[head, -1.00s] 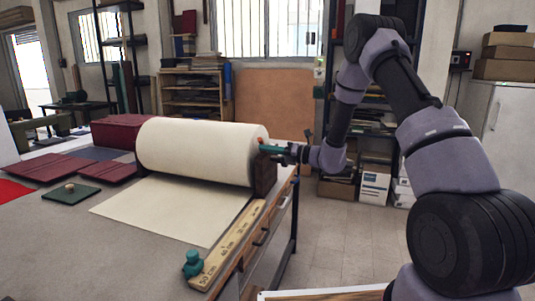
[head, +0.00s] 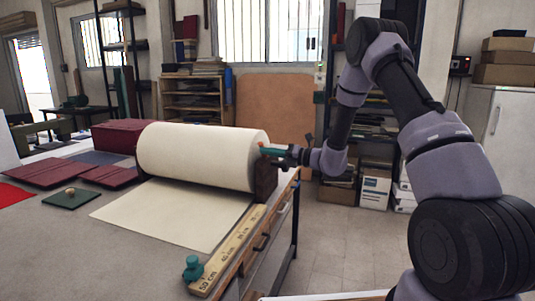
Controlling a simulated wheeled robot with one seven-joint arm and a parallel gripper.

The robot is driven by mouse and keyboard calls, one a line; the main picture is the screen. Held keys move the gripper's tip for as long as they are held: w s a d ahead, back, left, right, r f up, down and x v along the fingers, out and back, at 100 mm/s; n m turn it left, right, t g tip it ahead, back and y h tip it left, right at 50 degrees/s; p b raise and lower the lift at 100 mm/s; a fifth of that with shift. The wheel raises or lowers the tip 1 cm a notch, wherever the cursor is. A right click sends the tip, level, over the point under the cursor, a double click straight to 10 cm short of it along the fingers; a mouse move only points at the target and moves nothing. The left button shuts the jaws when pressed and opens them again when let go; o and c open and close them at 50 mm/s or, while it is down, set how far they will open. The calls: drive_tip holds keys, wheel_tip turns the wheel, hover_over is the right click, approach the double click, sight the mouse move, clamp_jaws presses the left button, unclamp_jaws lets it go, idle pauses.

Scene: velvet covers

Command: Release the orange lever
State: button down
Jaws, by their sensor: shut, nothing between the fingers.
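A large cream roll (head: 200,155) lies in a dark wooden holder (head: 265,180) near the table's right edge, its sheet (head: 170,211) spread flat toward the front. A small orange tip (head: 262,145), likely the orange lever, shows at the roll's right end. The rest of the lever is hidden.
A wooden ruler (head: 233,245) with a teal knob (head: 193,268) lies along the table's right edge. Dark red covers (head: 55,171) and a green board (head: 72,198) lie at left.

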drive_tip(key=shift+r, duration=0.1)
drive_tip(key=w+d+r+m, duration=0.2)
drive_tip(key=w+m, duration=0.4)
drive_tip(key=m, duration=0.7)
drive_tip(key=shift+w+d+r+m+h, duration=0.25)
drive_tip(key=shift+d+r+m+h, duration=0.05)
drive_tip(key=shift+r+m, duration=0.15)
drive_tip(key=shift+w, duration=0.1)
drive_tip(key=shift+d, duration=0.1)
idle(0.5)
